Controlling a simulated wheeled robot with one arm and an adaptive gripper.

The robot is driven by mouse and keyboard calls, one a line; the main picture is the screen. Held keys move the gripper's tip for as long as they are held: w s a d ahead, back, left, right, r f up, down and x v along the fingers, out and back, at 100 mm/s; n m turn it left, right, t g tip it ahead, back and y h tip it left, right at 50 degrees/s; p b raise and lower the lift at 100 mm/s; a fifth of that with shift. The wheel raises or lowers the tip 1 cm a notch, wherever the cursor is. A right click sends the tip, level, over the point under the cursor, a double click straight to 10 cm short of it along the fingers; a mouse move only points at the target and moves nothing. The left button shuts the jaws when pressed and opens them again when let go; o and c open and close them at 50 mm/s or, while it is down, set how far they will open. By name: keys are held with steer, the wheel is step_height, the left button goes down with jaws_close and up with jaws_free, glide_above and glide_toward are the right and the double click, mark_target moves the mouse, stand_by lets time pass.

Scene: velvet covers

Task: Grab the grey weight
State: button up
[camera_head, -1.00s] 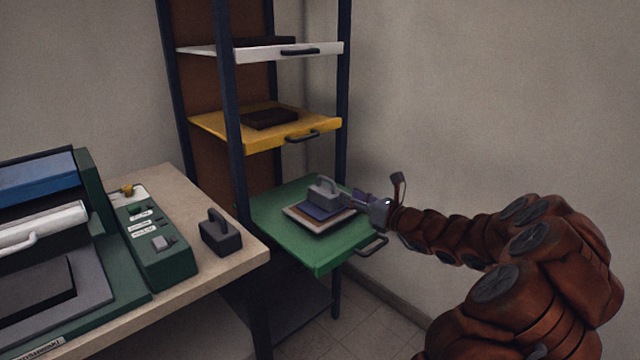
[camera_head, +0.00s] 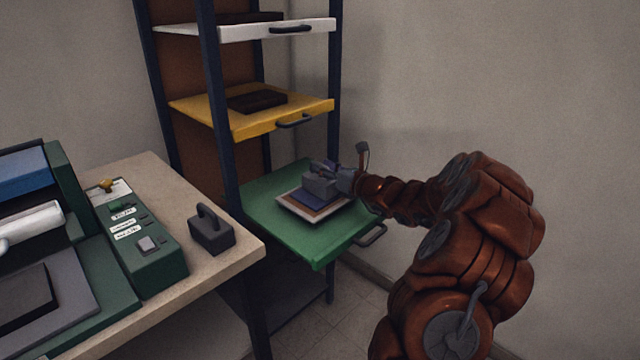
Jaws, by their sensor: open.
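The tray rests on the pulled-out green shelf (camera_head: 265,208). My gripper (camera_head: 333,170) is open at the weight's handle, reaching in from the right. The fingers are small and partly merge with the weight, so I cannot tell whether they touch the handle or straddle it.
A dark grey weight with a handle (camera_head: 212,236) stands on the beige table (camera_head: 215,266) at left, beside a green control box (camera_head: 140,245). A yellow shelf (camera_head: 205,110) and a white shelf (camera_head: 215,33) hang above the green one. A handle (camera_head: 370,235) juts from the green shelf's front.

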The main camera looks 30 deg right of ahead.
steer(key=shift+w+a, duration=0.2)
steer(key=shift+w, duration=0.45)
steer(key=shift+c, duration=0.3)
jaws_close()
steer(key=shift+r, duration=0.1)
